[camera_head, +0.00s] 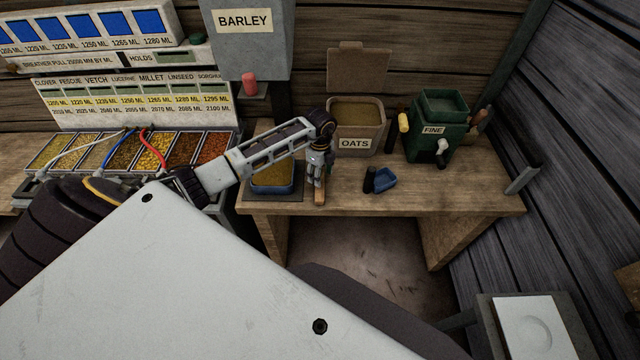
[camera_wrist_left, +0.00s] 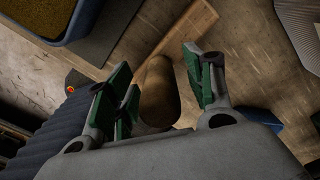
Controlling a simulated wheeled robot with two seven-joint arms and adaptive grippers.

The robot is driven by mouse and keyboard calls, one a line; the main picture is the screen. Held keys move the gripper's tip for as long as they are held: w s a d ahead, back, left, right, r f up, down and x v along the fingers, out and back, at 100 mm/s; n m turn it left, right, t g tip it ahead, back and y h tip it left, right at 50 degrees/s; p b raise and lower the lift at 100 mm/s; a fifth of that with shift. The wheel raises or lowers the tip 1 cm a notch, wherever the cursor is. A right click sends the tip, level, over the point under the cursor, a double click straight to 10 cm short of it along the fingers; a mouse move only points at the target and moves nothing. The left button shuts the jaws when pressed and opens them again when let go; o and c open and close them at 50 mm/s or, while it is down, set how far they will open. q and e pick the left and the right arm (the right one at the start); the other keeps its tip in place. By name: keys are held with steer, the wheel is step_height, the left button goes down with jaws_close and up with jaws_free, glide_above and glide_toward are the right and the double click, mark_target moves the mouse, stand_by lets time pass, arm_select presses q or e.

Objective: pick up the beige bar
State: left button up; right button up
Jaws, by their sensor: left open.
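The beige bar (camera_head: 319,196) lies on the wooden bench, partly hidden beneath my left gripper (camera_head: 317,178). In the left wrist view the flat bar (camera_wrist_left: 187,28) runs diagonally beyond the fingertips. A thick tan cylinder (camera_wrist_left: 158,92) rises toward the camera at the bar's near end; I cannot tell whether the two are joined. My left gripper, with green-padded fingers (camera_wrist_left: 165,78), is open, pointing down, with the cylinder between its fingers. A gap shows on the cylinder's right side; contact on the left is unclear. My right gripper is not in view.
A blue-rimmed tray of grain (camera_head: 272,190) stands just left of the bar. A blue scoop (camera_head: 382,180) lies to the right. The oats bin (camera_head: 355,144) and green FINE box (camera_head: 437,140) stand behind. The bench's front right is clear.

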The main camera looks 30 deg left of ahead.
arm_select(q)
steer(key=shift+f, duration=0.45)
steer(key=shift+r, duration=0.1)
jaws_close()
